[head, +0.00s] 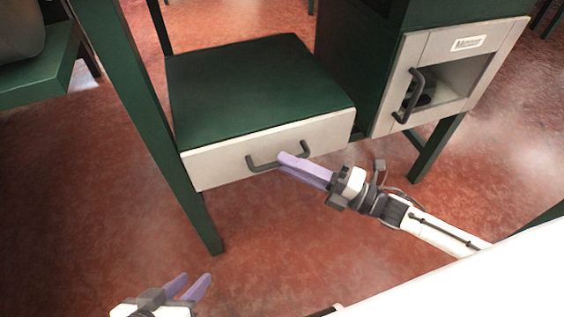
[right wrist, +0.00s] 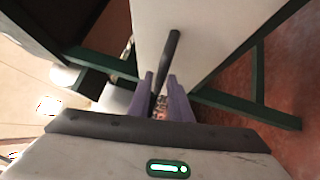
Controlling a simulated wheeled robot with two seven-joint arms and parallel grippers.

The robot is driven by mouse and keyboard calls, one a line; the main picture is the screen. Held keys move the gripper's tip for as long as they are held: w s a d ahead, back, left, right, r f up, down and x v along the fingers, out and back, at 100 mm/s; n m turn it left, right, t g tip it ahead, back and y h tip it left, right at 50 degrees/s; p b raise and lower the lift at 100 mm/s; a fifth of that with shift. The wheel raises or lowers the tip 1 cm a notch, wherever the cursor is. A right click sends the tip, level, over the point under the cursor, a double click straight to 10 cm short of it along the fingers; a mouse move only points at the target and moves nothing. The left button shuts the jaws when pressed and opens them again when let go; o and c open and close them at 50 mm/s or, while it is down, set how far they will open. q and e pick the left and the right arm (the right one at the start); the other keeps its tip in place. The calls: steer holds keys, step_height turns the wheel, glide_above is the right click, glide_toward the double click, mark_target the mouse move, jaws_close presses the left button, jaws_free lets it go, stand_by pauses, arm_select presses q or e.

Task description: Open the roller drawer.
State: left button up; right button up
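The roller drawer has a white front (head: 218,164) under a green top, with a dark bar handle (head: 262,164). It appears closed in the head view. My right gripper (head: 284,161) is at the handle's middle, its purple fingers pointing at the drawer front. In the right wrist view the dark handle (right wrist: 172,52) runs down towards the gap between the fingers (right wrist: 160,88). The fingers stand apart there, and I cannot tell whether they touch the bar. My left gripper (head: 196,277) is open and empty, low in the head view, away from the drawer.
A white-fronted cabinet (head: 385,114) with a dark handle and a window stands to the right of the drawer. A green leg (head: 200,215) rises at the drawer's left. The red floor (head: 270,225) in front of the drawer is clear.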

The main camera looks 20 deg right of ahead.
steer(key=shift+x, duration=1.15)
jaws_close()
